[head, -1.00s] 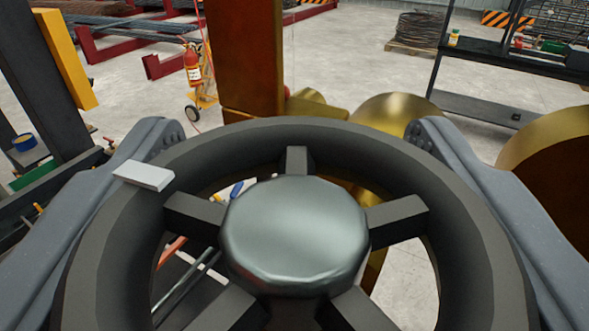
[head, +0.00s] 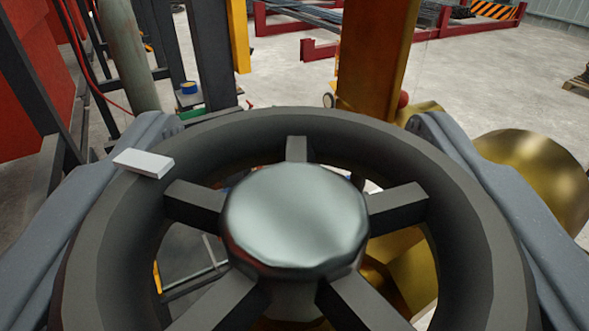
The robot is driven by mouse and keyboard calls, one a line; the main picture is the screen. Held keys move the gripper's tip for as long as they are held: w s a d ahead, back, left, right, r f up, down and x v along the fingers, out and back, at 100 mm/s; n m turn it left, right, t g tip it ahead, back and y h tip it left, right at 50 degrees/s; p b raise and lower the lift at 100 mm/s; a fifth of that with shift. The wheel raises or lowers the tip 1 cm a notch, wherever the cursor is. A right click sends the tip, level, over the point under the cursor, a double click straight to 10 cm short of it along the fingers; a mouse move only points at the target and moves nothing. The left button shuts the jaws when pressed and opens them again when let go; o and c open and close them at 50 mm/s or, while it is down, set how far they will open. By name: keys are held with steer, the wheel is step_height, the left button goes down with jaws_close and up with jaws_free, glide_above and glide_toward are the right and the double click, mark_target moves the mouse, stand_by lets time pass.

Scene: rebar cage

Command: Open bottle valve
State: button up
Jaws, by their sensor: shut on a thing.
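A dark grey handwheel (head: 297,128) with several spokes and a shiny metal hub (head: 296,222) fills the lower middle of the head view. A small pale block (head: 143,163) sits on its rim at the upper left. My gripper (head: 292,125) has one finger on each side of the wheel and is shut on its rim. The bottom of the wheel runs out of the picture. Golden rounded metal parts (head: 530,178) show behind the wheel at the right. I cannot tell whether the wheel is joined to anything; what lies below the hub is mostly hidden.
A golden-brown upright post (head: 377,60) stands right behind the wheel. Dark posts, a grey-green pipe (head: 127,55) and a red panel (head: 33,85) crowd the left. Red racks (head: 320,48) with bars stand at the back. Grey floor (head: 470,85) is open at the upper right.

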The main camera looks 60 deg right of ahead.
steer(key=n+t+y+b, duration=0.1)
steer(key=b, duration=0.1)
steer(key=n+t+y+b, duration=0.1)
steer(key=t, duration=0.1)
steer(key=n+t+y+b, duration=0.1)
steer(key=n+y+b, duration=0.1)
steer(key=shift+w+a+f+t+b, duration=0.15)
steer(key=shift+f+t+b, duration=0.1)
steer(key=shift+t+b, duration=0.15)
steer(key=n+t+y+b, duration=0.1)
steer(key=b, duration=0.1)
steer(key=n+y+b, duration=0.1)
steer(key=y+b, duration=0.1)
steer(key=n+t+y+b, duration=0.1)
steer(key=b, duration=0.1)
steer(key=shift+w+a+r+t, duration=0.1)
steer(key=shift+a+r+t, duration=0.1)
steer(key=shift+r+t, duration=0.1)
steer(key=shift+a+n+t+y+b, duration=0.1)
steer(key=shift+n+t+y+b, duration=0.2)
steer(key=shift+n+y+b, duration=0.45)
steer(key=shift+a+r+n+t+y+b, duration=0.15)
steer(key=shift+n+t+y+b, duration=0.15)
steer(key=shift+n+y+b, duration=0.9)
steer(key=shift+m+y, duration=0.35)
steer(key=shift+y, duration=0.1)
steer(key=o, duration=1)
steer(key=shift+c, duration=0.2)
steer(key=shift+w, duration=0.1)
